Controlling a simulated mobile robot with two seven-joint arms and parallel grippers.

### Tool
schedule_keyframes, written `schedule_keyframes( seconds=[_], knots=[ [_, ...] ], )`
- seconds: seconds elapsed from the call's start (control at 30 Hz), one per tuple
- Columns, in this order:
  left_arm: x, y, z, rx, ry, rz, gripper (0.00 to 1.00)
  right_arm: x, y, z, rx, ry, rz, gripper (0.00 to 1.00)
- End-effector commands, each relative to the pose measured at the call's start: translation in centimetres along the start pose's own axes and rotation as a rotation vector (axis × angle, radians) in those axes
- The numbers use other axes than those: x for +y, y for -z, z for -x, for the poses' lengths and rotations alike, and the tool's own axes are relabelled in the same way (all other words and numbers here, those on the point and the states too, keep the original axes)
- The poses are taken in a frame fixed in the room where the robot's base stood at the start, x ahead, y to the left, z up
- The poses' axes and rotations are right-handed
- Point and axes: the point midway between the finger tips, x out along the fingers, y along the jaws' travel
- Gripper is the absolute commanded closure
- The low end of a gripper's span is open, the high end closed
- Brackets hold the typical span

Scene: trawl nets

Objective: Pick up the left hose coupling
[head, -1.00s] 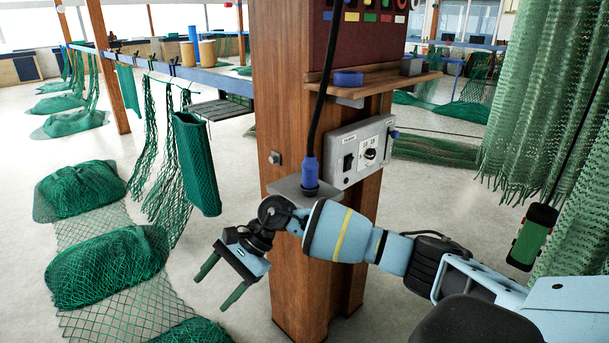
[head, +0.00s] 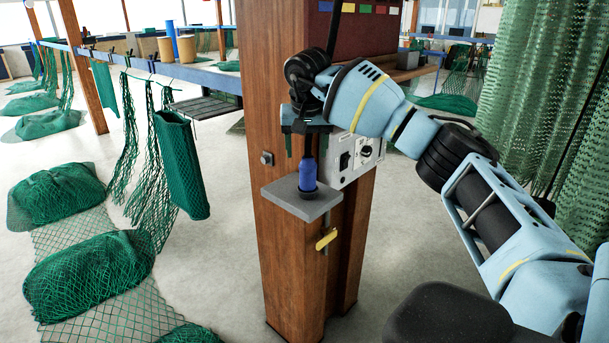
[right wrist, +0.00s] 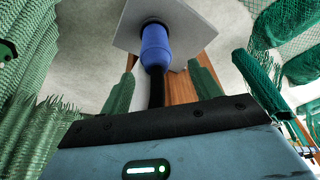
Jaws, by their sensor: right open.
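A blue hose coupling (head: 308,177) stands upright on a small grey shelf (head: 302,205) on the wooden post. Its black hose runs up from it. The coupling also shows in the right wrist view (right wrist: 157,46), with the hose leading back toward the gripper. My right gripper (head: 306,150) is open, pointing down just above the coupling. In the right wrist view its green fingers (right wrist: 163,78) stand apart, one on each side of the hose. I cannot tell whether either finger touches it. My left gripper is not in view.
A grey switch box (head: 352,158) is fixed to the wooden post (head: 275,250) close to the gripper. A yellow-handled valve (head: 326,239) sits below the shelf. Green nets hang at the right (head: 530,100) and left (head: 180,165). Net piles (head: 85,270) lie on the floor.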

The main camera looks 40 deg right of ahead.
Motion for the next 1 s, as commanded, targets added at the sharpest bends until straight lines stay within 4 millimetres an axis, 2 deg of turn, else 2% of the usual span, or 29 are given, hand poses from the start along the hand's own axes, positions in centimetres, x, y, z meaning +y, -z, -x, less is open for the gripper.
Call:
schedule_keyframes(
  seconds=[0.2, 0.47, 0.63, 0.8, 1.0],
  knots=[
    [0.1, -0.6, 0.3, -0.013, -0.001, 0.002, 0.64, 0.1, -0.1, -2.2, -0.002, -0.002, -0.001, 0.37],
    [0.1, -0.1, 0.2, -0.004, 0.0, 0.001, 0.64, 0.1, -0.2, -3.1, -0.001, 0.0, -0.001, 0.37],
    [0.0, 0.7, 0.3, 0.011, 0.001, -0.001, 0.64, 0.3, -0.7, -5.4, -0.001, 0.001, -0.001, 0.37],
    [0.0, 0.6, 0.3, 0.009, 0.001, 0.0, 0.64, 0.2, -0.7, -7.3, -0.002, 0.001, -0.001, 0.37],
    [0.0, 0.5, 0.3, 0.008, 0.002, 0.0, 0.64, 0.2, -0.7, -7.6, 0.0, 0.002, -0.001, 0.37]
  ],
)
